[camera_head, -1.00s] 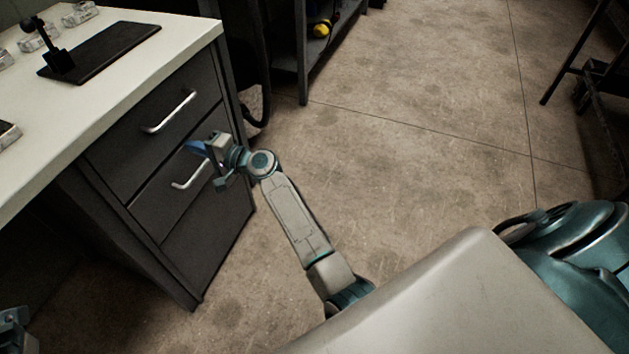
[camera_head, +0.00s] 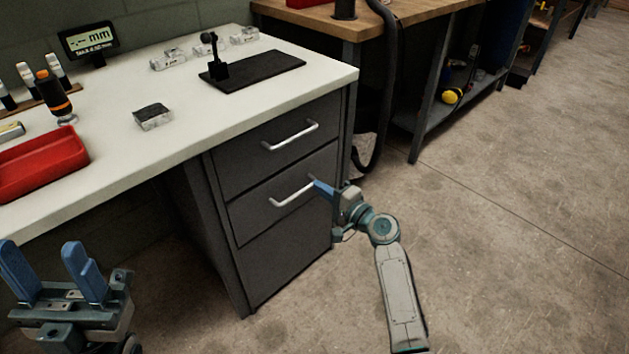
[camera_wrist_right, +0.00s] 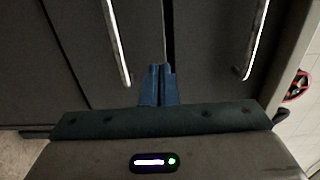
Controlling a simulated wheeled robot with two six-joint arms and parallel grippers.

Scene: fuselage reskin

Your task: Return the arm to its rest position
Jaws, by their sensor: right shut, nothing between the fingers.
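My right gripper (camera_head: 319,187) is in front of the dark drawer cabinet (camera_head: 290,238), near the right end of the middle drawer's handle (camera_head: 292,195). Its blue fingers are shut together with nothing between them. In the right wrist view the fingertips (camera_wrist_right: 158,70) point at the cabinet front, between two handles, and look clear of both. My right arm (camera_head: 398,290) reaches up from the bottom of the head view. My left gripper (camera_head: 45,268) is at the lower left, its two blue fingers apart and empty.
The white worktop (camera_head: 215,115) carries a red tray (camera_head: 40,163), a metal block (camera_head: 153,116) and a black stand on a dark plate (camera_head: 265,70). The top drawer handle (camera_head: 291,136) sticks out. A wooden bench (camera_head: 375,20) stands behind. The floor at right is clear.

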